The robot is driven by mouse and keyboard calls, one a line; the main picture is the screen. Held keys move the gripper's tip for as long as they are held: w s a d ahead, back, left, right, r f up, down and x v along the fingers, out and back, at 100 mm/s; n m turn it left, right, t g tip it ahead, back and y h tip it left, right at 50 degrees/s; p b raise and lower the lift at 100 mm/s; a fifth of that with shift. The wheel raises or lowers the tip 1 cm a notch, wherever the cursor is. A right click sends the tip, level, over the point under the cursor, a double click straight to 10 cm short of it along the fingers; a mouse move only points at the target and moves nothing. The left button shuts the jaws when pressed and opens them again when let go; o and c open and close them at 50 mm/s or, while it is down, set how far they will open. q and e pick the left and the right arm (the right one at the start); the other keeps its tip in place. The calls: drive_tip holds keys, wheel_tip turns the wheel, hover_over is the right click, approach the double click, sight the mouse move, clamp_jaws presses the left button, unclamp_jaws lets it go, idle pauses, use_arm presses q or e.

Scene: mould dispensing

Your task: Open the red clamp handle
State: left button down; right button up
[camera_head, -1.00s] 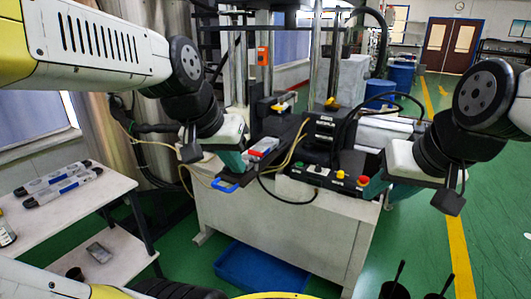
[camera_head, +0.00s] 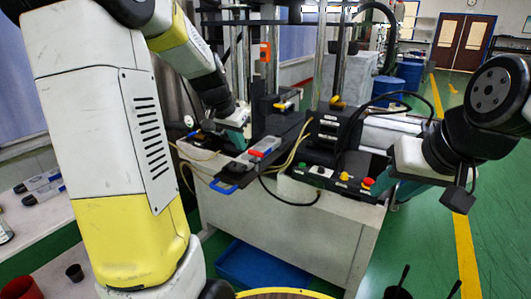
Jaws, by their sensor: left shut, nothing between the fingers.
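A small red part (camera_head: 256,153) shows on a pale grey piece on the black slide plate of the machine. I cannot tell for sure that it is the clamp handle. A blue pull handle (camera_head: 223,187) is at the plate's front end. My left gripper (camera_head: 236,140) has teal fingers and is shut and empty, close behind and left of the red part; contact cannot be made out. My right gripper (camera_head: 392,181) hangs at the right, beside the button panel and away from the red part. Its fingertips are too unclear to show whether it is open.
A button panel (camera_head: 335,178) with yellow and red buttons is at the machine's front right. Yellow hoses and a black cable run beside the plate. A white side table (camera_head: 30,222) is at the left. A blue bin (camera_head: 255,268) is on the floor below.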

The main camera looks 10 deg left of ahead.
sight(256, 154)
use_arm(q)
drive_tip(key=shift+w+d+f, duration=0.5)
drive_tip(key=shift+w+f, duration=0.8)
drive_tip(key=shift+f, duration=0.05)
drive_tip(key=shift+w+d+f, duration=0.45)
drive_tip(key=shift+w+f, duration=0.85)
drive_tip(key=shift+f, duration=0.1)
drive_tip(key=shift+w+d+f, duration=0.5)
drive_tip(key=shift+w+f, duration=0.8)
drive_tip(key=shift+f, duration=0.05)
drive_tip(key=shift+d, duration=0.1)
